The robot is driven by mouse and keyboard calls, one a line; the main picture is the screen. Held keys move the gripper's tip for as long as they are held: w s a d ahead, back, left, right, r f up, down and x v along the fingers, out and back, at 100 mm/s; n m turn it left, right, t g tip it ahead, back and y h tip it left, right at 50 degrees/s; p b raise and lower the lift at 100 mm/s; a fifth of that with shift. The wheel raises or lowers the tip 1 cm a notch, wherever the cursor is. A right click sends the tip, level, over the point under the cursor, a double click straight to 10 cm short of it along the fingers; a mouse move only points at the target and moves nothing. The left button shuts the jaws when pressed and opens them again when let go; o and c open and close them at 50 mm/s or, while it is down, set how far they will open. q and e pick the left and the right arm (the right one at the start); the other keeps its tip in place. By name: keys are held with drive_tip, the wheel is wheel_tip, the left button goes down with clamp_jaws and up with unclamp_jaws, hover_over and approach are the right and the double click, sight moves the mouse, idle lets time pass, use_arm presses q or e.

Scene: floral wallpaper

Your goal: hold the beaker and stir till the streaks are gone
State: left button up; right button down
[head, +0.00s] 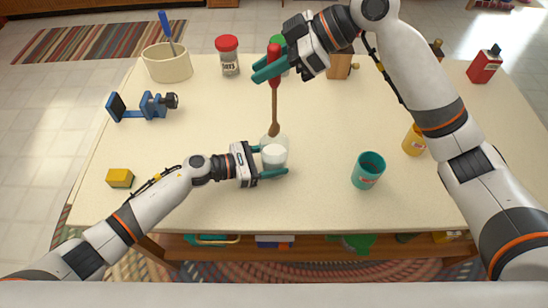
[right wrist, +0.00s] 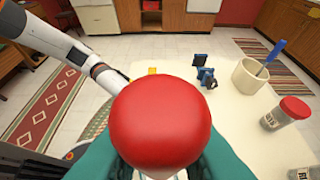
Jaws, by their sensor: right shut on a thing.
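A clear beaker with white contents (head: 275,156) stands on the table near its front. My left gripper (head: 271,161) has its teal fingers on either side of the beaker; whether they press on it is too small to tell. My right gripper (head: 268,68) is shut on the red handle of a brown stirring spoon (head: 274,103). The spoon hangs upright, its bowl at the far rim of the beaker in the head view; whether it is inside is unclear. In the right wrist view the spoon's round red handle end (right wrist: 168,120) hides the beaker. Streaks cannot be made out.
A teal cup (head: 368,170) and a yellow cup (head: 414,140) stand right of the beaker. A yellow block (head: 120,178), blue clamp (head: 153,106), cream crock (head: 167,65) and red-lidded jar (head: 229,60) stand left and behind. A red bottle (head: 484,66) is at the far right.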

use_arm(q)
drive_tip(key=o, duration=0.4)
drive_tip(key=v, duration=1.2)
drive_tip(key=shift+r, duration=0.1)
